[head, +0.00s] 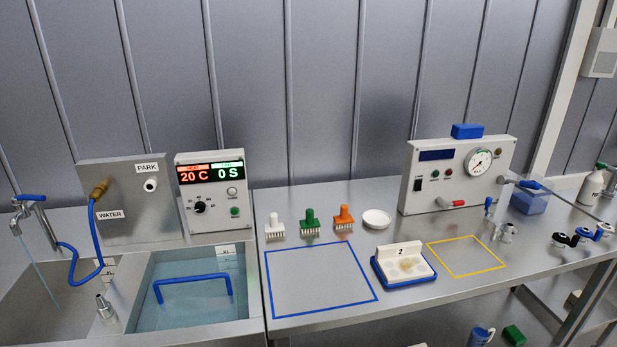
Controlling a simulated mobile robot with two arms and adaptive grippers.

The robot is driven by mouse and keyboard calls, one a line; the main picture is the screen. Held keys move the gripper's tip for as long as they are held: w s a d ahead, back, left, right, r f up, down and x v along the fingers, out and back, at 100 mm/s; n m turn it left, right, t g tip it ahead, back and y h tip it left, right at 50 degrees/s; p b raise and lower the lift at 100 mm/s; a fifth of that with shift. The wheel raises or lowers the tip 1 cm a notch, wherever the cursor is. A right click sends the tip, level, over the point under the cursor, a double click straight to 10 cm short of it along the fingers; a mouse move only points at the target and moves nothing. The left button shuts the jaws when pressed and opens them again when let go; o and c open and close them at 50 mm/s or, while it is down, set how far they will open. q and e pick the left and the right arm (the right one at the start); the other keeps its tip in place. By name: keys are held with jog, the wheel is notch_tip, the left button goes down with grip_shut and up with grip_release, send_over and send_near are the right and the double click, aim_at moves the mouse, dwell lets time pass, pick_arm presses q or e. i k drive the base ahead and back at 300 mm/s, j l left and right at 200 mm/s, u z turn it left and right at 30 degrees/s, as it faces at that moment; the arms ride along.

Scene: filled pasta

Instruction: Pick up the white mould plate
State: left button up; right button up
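A white plate with round recesses (420,267), which looks like the mould plate, lies in a blue-rimmed tray (391,282) on the steel table. An upright white panel marked "2" (399,249) stands at its back edge. Some yellowish material (408,266) shows on the plate, too small to make out clearly. Neither of my grippers is in view.
A blue outlined square (318,310) left of the tray and a yellow one (467,256) to its right are empty. White (274,226), green (310,222) and orange (344,217) pronged tools and a white dish (376,219) stand behind. A gauge box (456,172) stands at the back.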

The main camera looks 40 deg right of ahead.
aim_at(397, 264)
jog(key=k+l+u, duration=0.1)
jog(key=l, duration=0.3)
jog(key=k+l, duration=0.15)
jog(key=l, duration=0.2)
jog(key=k+l+u, duration=0.15)
jog(key=l, duration=0.25)
jog(key=k+l, duration=0.1)
jog(key=l, duration=0.3)
jog(key=u, duration=0.05)
